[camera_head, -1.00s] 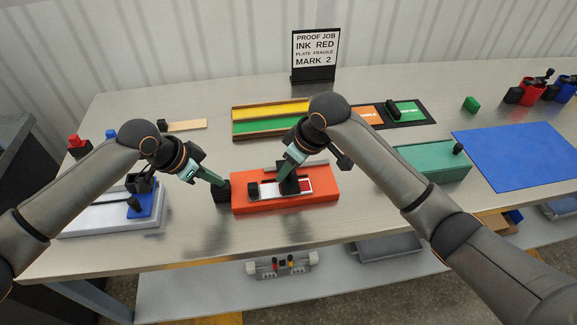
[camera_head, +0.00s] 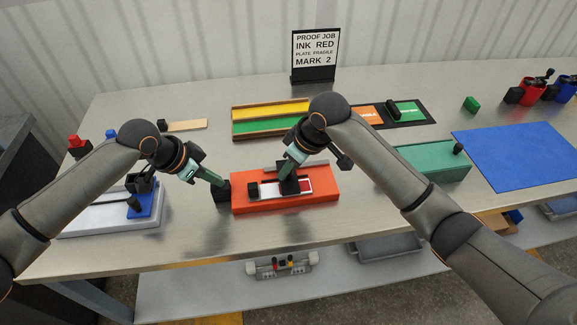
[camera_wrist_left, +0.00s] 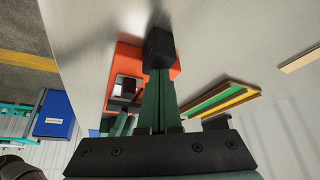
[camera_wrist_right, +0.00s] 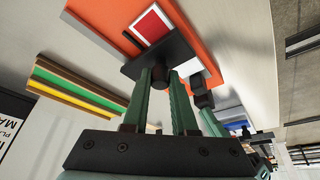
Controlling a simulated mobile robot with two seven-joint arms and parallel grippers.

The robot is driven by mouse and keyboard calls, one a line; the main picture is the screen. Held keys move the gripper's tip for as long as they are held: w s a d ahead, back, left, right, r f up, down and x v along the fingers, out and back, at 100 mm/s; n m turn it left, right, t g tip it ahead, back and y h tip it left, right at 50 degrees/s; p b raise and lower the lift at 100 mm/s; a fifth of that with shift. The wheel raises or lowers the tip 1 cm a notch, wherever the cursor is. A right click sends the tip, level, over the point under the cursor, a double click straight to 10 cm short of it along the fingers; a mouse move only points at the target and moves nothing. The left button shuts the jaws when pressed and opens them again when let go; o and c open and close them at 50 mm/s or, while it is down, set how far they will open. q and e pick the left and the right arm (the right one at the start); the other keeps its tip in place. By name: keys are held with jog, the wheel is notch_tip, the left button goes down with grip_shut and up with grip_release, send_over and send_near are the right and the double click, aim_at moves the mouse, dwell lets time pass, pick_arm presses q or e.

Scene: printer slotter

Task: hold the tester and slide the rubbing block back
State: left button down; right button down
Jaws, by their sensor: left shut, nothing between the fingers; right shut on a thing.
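The orange tester (camera_head: 285,207) lies on the table, with a black end block (camera_head: 222,196) at its left end. A light strip with a red patch (camera_head: 306,187) lies on top, with a small black piece (camera_head: 253,191) at the strip's left end. My right gripper (camera_head: 287,172) is shut on the black rubbing block (camera_head: 296,186) over the strip; the right wrist view shows the block's wide black plate (camera_wrist_right: 160,58) beside the red patch. My left gripper (camera_head: 221,184) is shut and empty, its tips at the black end block, which also shows in the left wrist view (camera_wrist_left: 159,48).
A tray with yellow and green strips (camera_head: 270,107) lies behind the tester. A green box (camera_head: 435,165) and a blue mat (camera_head: 520,158) are to the right. A white device with a blue block (camera_head: 142,203) is at the left. The table's front edge is close.

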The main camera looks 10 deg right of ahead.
pick_arm(q)
jog(key=shift+s+a+f, duration=0.1)
jog(key=shift+s+f, duration=0.1)
jog(key=shift+f, duration=0.15)
